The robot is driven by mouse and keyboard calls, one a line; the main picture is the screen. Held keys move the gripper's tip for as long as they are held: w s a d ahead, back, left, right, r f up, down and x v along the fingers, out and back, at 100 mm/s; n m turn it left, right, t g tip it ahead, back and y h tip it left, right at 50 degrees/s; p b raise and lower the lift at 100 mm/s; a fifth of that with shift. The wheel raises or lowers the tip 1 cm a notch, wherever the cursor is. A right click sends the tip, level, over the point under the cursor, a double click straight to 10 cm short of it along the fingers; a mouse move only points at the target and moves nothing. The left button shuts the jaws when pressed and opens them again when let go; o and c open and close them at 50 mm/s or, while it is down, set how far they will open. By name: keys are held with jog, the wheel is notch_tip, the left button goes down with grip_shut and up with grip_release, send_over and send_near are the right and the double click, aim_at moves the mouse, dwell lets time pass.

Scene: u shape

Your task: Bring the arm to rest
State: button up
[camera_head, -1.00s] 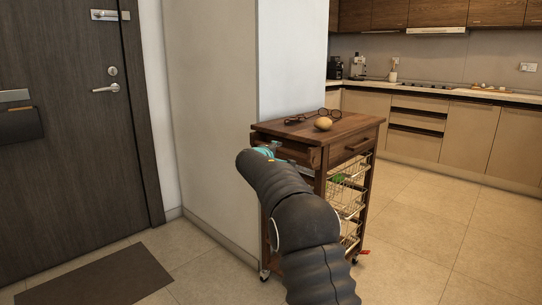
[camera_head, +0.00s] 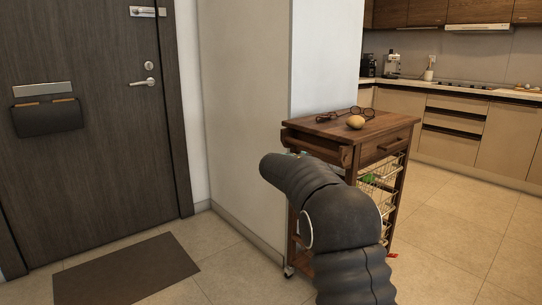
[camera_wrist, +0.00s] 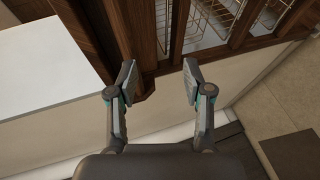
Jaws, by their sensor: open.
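My gripper (camera_wrist: 158,84) shows in the wrist view with its two fingers well apart and nothing between them. It is close to the side of the wooden kitchen cart (camera_wrist: 175,45). In the head view my dark arm reaches up from the bottom toward the near left side of the cart (camera_head: 375,127). My gripper is hidden behind the arm there. A potato-like object (camera_head: 355,122) and a pair of glasses (camera_head: 333,116) lie on the cart's top.
Wire baskets (camera_head: 378,178) hang in the cart. A white wall corner (camera_head: 325,60) stands behind it. A dark door (camera_head: 90,120) and a doormat (camera_head: 127,271) are at left. Kitchen cabinets (camera_head: 465,130) line the back right. The tiled floor (camera_head: 450,235) at right is clear.

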jog(key=s+d+f+m+g+y, duration=0.1)
jog(key=s+f+m+g, duration=0.15)
jog(key=s+f, duration=0.4)
jog(key=s+d+f+m+g+y, duration=0.1)
jog(key=s+f+g, duration=0.25)
jog(key=s, duration=0.65)
jog(key=s+a+r+m+y, duration=0.1)
jog(key=s+m+y, duration=0.2)
jog(key=s, duration=1.7)
jog(key=s+a+r+m+y, duration=0.1)
jog(key=s+a+m+y, duration=0.1)
jog(key=s, duration=1.9)
jog(key=shift+a+r+m+g+y, duration=0.15)
jog(key=shift+m+g+y, duration=0.15)
jog(key=shift+m+y, duration=0.5)
jog(key=shift+s, duration=0.1)
